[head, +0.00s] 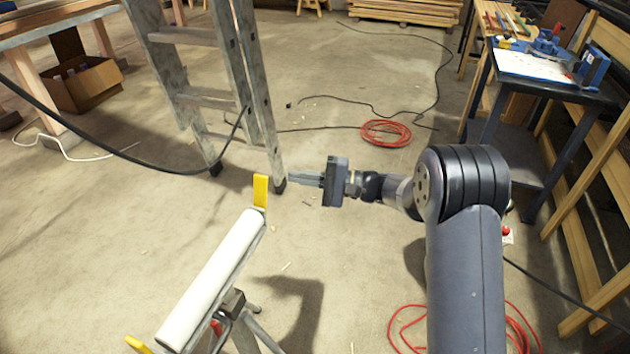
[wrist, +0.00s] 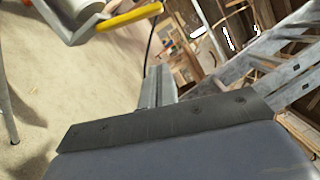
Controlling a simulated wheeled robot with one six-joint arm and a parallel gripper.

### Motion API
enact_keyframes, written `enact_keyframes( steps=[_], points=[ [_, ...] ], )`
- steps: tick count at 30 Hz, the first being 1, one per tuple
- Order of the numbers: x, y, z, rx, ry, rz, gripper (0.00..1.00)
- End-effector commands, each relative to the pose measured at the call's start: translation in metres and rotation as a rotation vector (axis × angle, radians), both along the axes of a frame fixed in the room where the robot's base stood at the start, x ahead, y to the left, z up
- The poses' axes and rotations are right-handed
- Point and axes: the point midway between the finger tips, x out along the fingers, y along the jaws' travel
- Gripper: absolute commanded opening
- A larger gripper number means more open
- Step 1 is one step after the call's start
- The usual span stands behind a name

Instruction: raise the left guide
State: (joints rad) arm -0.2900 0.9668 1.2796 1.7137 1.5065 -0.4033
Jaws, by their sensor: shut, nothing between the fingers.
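A roller stand with a white roller (head: 212,280) stands in the lower left of the head view. A yellow guide (head: 260,191) stands upright at its far end. A second yellow guide (head: 138,345) sits tilted at the near left end, partly cut off by the frame. My gripper (head: 291,180) is shut and empty, in the air just right of the upright guide and apart from it. In the wrist view the shut fingers (wrist: 155,84) point ahead; a yellow guide (wrist: 130,17) on its metal bracket and the roller end (wrist: 75,7) show at the upper left.
A metal ladder (head: 262,110) stands behind the gripper, its foot close to the fingers. A black cable (head: 75,130) hangs across the left. A red cable coil (head: 386,133) lies on the floor. The floor right of the roller is mostly clear.

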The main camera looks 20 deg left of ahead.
Motion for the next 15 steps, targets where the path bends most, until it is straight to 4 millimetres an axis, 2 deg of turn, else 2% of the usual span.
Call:
enact_keyframes(
  steps=[1, 5, 15],
  points=[
    [-0.003, 0.012, -0.001, 0.000, -0.002, 0.004, 0.00],
    [-0.007, 0.040, 0.001, 0.000, -0.002, 0.004, 0.00],
    [-0.040, 0.043, 0.013, -0.001, 0.000, 0.000, 0.00]
  ],
)
